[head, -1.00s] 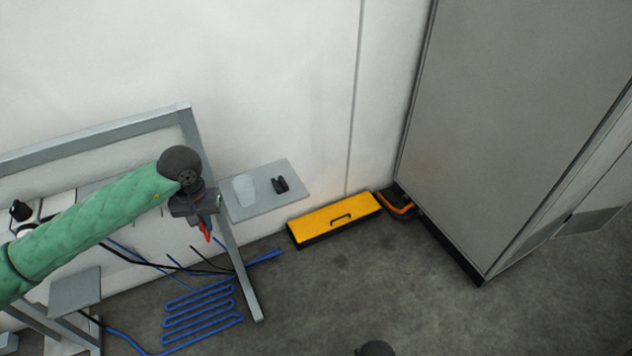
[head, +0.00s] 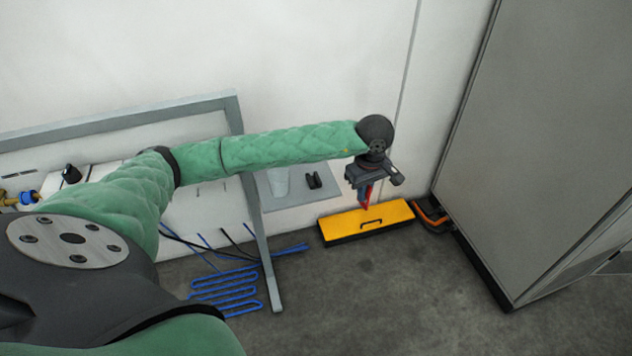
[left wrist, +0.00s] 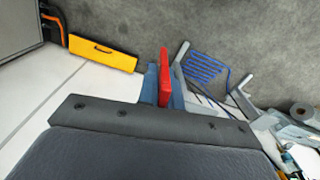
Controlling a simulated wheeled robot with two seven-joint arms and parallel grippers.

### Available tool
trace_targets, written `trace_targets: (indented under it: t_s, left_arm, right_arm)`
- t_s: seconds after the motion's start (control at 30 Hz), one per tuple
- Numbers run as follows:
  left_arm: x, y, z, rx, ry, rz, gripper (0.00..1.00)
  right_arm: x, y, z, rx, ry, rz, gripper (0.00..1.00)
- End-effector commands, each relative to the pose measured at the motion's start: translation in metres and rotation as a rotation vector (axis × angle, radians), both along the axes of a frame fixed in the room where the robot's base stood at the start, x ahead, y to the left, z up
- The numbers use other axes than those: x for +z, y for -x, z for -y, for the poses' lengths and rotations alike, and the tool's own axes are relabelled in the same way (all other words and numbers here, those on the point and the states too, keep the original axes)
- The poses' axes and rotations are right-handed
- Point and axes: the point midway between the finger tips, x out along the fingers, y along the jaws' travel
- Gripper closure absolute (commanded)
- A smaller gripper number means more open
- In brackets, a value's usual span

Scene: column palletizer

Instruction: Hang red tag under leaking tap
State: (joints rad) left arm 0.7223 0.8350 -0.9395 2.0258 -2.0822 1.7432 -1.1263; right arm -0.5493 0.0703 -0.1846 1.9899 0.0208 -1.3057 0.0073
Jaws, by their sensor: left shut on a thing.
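My left gripper (head: 367,192) is shut on the red tag (head: 366,200), which hangs below the jaws in the head view. In the left wrist view the red tag (left wrist: 165,78) stands upright between the fingers. The gripper is in the air, appearing in front of a yellow box in the head view. At the far left edge of the head view is a brass fitting with a blue part (head: 29,197); I cannot tell whether it is the leaking tap. My arm covers part of the frame near it. My right gripper is not in view.
A yellow box with a black handle (head: 340,228) lies on the floor by the wall. A grey shelf (head: 299,196) holds a small black object (head: 314,181). A grey metal frame (head: 262,250), blue hose (head: 225,285) and tall grey cabinet (head: 560,130) surround open floor.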

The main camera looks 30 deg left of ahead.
Motion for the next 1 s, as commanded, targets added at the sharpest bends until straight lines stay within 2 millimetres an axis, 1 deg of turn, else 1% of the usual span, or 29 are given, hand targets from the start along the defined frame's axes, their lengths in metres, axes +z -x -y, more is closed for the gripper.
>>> trace_targets:
  t_s: [0.1,1.0]
  left_arm:
    - [0.001,-0.007,-0.007,0.219,0.0,0.002,1.0]
    - [0.017,-0.051,-0.058,1.943,0.004,0.01,1.0]
  right_arm:
    - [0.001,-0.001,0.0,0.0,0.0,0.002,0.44]
    - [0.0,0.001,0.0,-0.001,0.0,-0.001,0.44]
